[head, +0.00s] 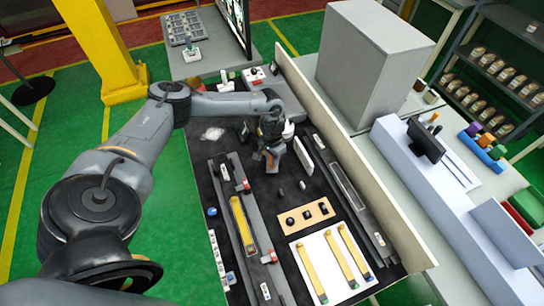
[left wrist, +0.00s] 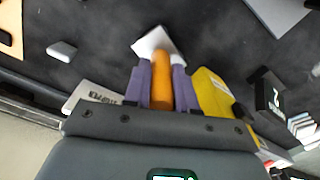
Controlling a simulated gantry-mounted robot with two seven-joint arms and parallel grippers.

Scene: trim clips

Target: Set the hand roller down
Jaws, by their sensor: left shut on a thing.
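My left gripper (head: 270,160) hangs over the dark work mat near its middle in the head view. In the left wrist view its purple fingers (left wrist: 161,90) are shut around the orange handle of the hand roller (left wrist: 161,80). The roller's white end (left wrist: 157,41) points away from the gripper, above the dark mat. Whether it touches the mat is unclear. In the head view the roller is mostly hidden by the gripper. My right gripper is not in view.
A wooden block with dark pieces (head: 289,226) and a white sheet with yellow strips (head: 312,270) lie nearer. A rail with a yellow strip (head: 242,222) lies left, another rail (head: 347,188) right. A low wall (head: 340,150) bounds the right side. Small grey pieces (head: 281,193) lie near the gripper.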

